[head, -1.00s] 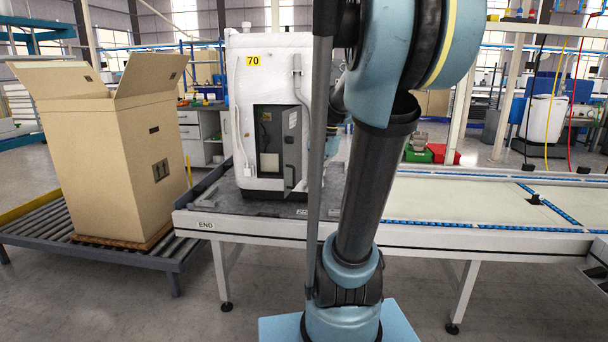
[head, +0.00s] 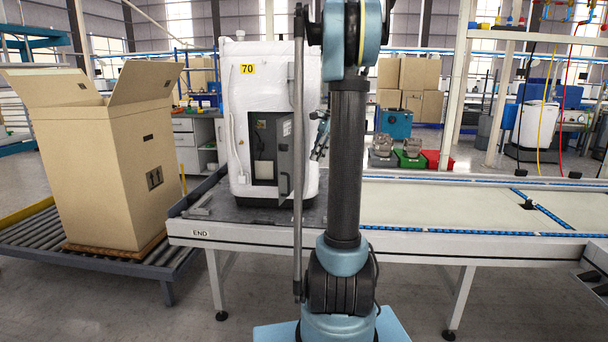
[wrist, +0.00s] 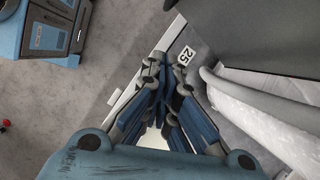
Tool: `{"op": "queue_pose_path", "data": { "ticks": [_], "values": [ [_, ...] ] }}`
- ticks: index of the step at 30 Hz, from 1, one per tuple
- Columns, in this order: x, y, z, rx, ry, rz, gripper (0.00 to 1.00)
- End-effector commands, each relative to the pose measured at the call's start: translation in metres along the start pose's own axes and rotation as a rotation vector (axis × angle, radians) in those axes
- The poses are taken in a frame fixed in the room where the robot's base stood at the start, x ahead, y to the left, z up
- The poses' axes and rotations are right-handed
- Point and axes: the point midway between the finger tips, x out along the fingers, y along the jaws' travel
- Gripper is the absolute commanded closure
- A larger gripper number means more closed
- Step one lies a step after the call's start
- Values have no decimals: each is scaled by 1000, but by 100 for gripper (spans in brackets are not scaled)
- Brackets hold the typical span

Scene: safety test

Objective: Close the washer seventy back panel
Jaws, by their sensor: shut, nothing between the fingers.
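The white washer (head: 238,130) carries a yellow label 70 and stands on a dark pallet on the conveyor. Its back panel (head: 285,148) is a grey door standing open beside a dark rectangular opening (head: 263,140). A thin vertical bar of my arm covers the panel's right edge. My gripper (head: 321,135) is to the right of the panel, apart from it in the head view and partly hidden by my arm. In the wrist view my gripper (wrist: 170,78) is shut and empty. A broad dark grey surface, perhaps the panel, fills the upper right there.
A tall open cardboard box (head: 105,160) stands on a roller track at the left. The conveyor (head: 450,210) is clear to the right.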

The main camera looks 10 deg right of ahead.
Motion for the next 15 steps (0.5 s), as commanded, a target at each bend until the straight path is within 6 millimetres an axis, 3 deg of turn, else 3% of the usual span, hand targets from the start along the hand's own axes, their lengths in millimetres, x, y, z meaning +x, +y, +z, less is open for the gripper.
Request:
{"op": "queue_pose_path", "data": {
  "ticks": [5, 15],
  "values": [
    [20, 0, 0, -1, 0, 0, 100],
    [80, 0, 0, -2, 0, -1, 100]
  ]
}}
